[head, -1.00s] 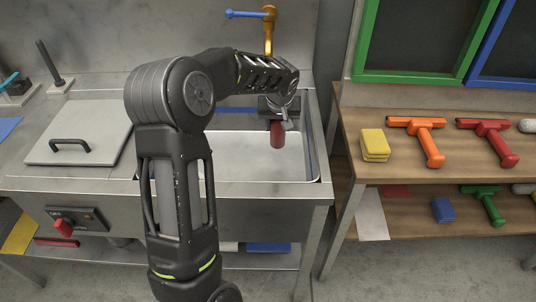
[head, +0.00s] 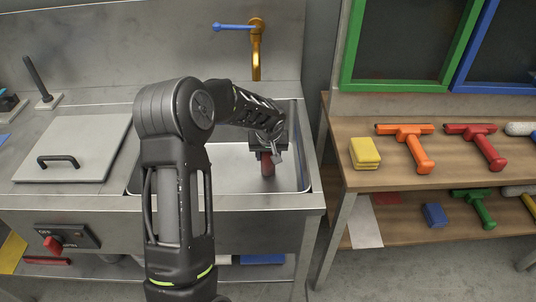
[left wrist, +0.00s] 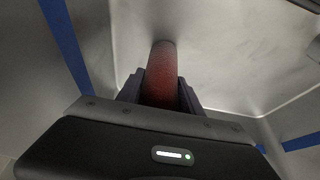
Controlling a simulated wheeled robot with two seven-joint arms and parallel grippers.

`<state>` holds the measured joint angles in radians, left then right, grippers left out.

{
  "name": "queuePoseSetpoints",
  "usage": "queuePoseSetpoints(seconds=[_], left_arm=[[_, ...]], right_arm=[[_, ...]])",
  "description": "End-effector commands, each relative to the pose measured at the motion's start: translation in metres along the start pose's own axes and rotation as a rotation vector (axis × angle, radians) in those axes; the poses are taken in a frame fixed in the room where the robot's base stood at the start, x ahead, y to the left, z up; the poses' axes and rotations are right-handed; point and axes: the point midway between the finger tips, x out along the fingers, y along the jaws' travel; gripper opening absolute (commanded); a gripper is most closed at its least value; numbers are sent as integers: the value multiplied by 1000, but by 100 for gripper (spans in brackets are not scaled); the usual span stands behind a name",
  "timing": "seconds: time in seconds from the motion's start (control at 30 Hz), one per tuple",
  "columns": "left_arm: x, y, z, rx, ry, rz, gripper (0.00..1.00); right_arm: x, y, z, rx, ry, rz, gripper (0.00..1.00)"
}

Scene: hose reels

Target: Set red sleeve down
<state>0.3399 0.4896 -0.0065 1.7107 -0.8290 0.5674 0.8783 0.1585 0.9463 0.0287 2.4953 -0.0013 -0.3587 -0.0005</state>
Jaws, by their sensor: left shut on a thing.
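The red sleeve (head: 268,166) is held by my left gripper (head: 267,153) over the sink basin (head: 225,168) in the head view. The sleeve hangs down below the fingers. In the left wrist view the red sleeve (left wrist: 162,75) sticks out between the two dark fingers of my left gripper (left wrist: 160,90), which are shut on it. The metal basin floor lies beyond it; I cannot tell whether the sleeve touches it. My right gripper shows in neither view.
A brass tap (head: 256,50) with a blue lever stands behind the basin. A flat lid (head: 75,150) with a black handle lies left of it. To the right, a wooden shelf (head: 385,180) holds a yellow sponge (head: 364,153), an orange squeegee (head: 409,140) and a red squeegee (head: 480,140).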

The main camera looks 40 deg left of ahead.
Motion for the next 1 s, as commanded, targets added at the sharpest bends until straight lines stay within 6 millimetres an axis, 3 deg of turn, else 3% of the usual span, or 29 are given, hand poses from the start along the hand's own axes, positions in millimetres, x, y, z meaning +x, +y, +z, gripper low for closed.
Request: queuePoseSetpoints(seconds=[0.3,0.33,0.57,1.0], left_arm=[[4,0,2,0,0,-1,3],[2,0,1,0,0,-1,46],[2,0,1,0,0,-1,64],[-6,0,-1,0,1,0,65]], right_arm=[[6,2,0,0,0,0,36],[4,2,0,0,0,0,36],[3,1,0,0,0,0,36],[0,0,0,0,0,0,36]])
